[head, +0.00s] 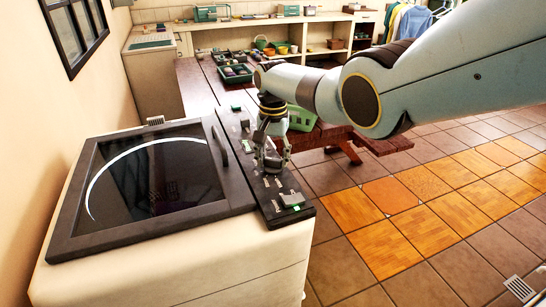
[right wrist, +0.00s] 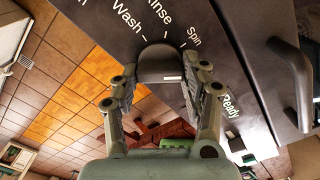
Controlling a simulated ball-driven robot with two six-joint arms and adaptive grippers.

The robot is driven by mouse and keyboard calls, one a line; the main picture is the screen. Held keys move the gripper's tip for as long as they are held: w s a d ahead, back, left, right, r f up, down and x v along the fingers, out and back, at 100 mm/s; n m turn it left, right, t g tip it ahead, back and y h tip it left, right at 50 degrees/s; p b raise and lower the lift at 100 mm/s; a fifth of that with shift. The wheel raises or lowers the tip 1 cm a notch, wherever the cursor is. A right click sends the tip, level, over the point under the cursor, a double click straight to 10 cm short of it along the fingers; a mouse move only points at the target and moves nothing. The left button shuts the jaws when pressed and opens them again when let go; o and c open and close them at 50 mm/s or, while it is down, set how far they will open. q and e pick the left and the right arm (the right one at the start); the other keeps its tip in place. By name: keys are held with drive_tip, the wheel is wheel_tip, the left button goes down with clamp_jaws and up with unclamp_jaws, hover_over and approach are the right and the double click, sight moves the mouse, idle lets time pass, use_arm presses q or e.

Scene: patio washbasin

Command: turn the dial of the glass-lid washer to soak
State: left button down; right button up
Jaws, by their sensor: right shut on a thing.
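The glass-lid washer (head: 150,258) stands at the left, its dark lid (head: 150,185) closed. Its dark control panel (head: 228,125) runs along the right side of the top. My right gripper (head: 272,165) points down at this panel, and its fingers hide the dial in the head view. In the right wrist view the dark dial (right wrist: 160,65) sits between the two fingers (right wrist: 165,85), which are shut on it. Labels Wash, Rinse, Spin and Ready show around it; no Soak label is readable. My left gripper is out of view.
A dark handle (head: 221,147) stands up at the lid's right edge, near my gripper. A wooden table (head: 195,90) with trays and a green basket (head: 301,120) lie beyond the panel. Tiled floor (head: 390,200) is clear at the right.

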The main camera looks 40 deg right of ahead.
drive_tip(key=shift+m, duration=0.3)
drive_tip(key=o, duration=1.2)
drive_tip(key=shift+c, duration=0.2)
drive_tip(key=shift+w+r, duration=0.1)
drive_tip(key=shift+r, duration=0.1)
wheel_tip(320, 180, up, 12)
drive_tip(key=shift+f, duration=0.2)
